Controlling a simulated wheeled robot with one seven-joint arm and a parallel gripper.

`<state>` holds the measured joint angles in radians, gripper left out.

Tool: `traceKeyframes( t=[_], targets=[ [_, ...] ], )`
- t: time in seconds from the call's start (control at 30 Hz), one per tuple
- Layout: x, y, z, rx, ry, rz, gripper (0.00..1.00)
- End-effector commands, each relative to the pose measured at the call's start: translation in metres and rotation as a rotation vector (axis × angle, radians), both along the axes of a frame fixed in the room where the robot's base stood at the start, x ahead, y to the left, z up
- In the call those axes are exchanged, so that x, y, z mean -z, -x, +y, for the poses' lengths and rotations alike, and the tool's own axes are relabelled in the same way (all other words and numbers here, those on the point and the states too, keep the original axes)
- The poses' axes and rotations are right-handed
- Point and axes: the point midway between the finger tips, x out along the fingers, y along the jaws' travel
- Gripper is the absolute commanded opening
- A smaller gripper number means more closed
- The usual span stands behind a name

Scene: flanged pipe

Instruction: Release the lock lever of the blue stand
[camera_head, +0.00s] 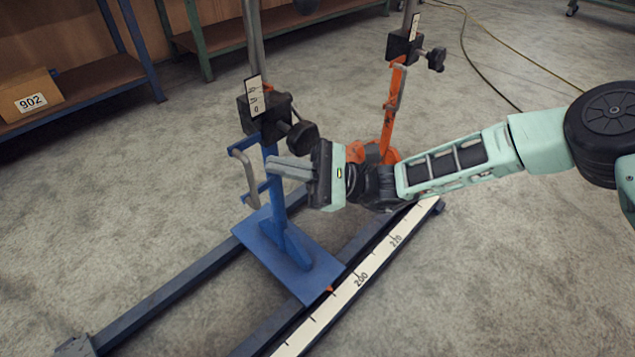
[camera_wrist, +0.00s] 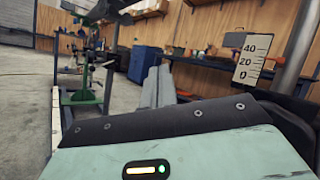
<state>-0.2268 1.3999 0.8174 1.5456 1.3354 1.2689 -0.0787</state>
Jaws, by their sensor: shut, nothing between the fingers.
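The blue stand (camera_head: 288,245) stands upright on dark floor rails. A black clamp block (camera_head: 262,115) with a white scale sits at its top around a grey post, and a black lever or knob (camera_head: 303,134) sticks out to its right. A grey bar handle (camera_head: 245,178) is on the stand's left side. I cannot tell for certain which part is the lock lever. My gripper (camera_head: 272,168) is shut and empty, pointing left in front of the blue upright, just below the black knob. In the wrist view its fingers (camera_wrist: 155,88) are together, and the scale (camera_wrist: 252,60) shows at right.
An orange stand (camera_head: 389,115) with a similar black clamp (camera_head: 403,47) stands behind my arm. A white ruler strip (camera_head: 360,280) runs along the rails. A shelf with a cardboard box (camera_head: 30,95) is at left. A green stand (camera_wrist: 82,92) shows in the wrist view. Bare floor surrounds the rails.

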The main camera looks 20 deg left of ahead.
Motion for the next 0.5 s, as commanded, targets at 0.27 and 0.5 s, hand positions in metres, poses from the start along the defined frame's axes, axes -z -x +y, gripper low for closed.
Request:
traceKeyframes(
  t=[0.27,0.5],
  targets=[
    [0.136,-0.103,-0.009,0.335,-0.173,0.388,0.0],
    [0.192,-0.142,-0.028,0.488,-0.237,0.526,0.0]
  ],
)
